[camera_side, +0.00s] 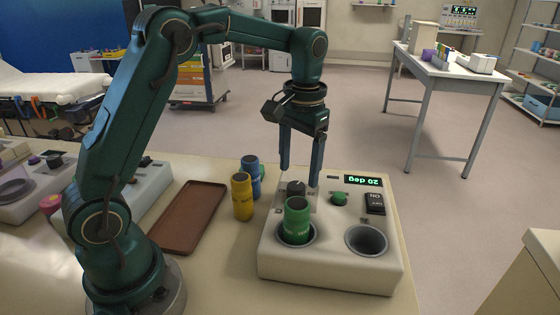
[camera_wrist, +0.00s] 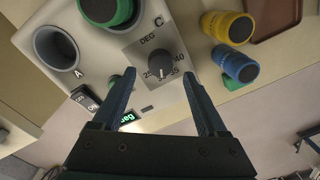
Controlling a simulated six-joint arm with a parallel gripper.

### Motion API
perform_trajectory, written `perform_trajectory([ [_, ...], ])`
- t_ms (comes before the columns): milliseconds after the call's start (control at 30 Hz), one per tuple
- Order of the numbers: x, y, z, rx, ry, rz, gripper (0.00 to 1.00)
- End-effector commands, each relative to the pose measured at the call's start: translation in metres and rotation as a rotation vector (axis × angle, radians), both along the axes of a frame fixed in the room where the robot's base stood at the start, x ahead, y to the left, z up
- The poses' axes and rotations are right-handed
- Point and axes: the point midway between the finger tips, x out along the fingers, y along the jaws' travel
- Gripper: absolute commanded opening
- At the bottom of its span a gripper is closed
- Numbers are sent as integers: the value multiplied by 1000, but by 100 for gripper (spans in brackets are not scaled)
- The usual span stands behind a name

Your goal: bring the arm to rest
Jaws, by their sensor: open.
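My gripper (camera_side: 303,180) is open and empty. Its two fingers point down above the far left part of a white device (camera_side: 330,271) on the table. In the wrist view the gripper (camera_wrist: 160,82) has its fingertips on either side of the dark dial knob (camera_wrist: 162,62), which is marked with degree numbers. Whether a finger touches the knob I cannot tell. A green cylinder (camera_side: 297,218) stands in the device's left well, and the right well (camera_side: 367,240) is empty.
A yellow cylinder (camera_side: 242,197) and a blue cylinder (camera_side: 252,176) stand left of the device. A display (camera_side: 361,181) reading "20 deg", a green button (camera_side: 339,198) and an on/off switch (camera_side: 375,203) sit on the device.

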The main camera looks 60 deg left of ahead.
Motion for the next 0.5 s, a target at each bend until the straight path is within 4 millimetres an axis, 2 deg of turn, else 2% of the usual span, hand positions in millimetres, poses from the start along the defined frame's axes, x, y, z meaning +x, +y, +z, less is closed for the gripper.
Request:
perform_trajectory([
  [200,0,-1,16,0,0,0,76],
  [500,0,-1,17,0,-1,-2,76],
])
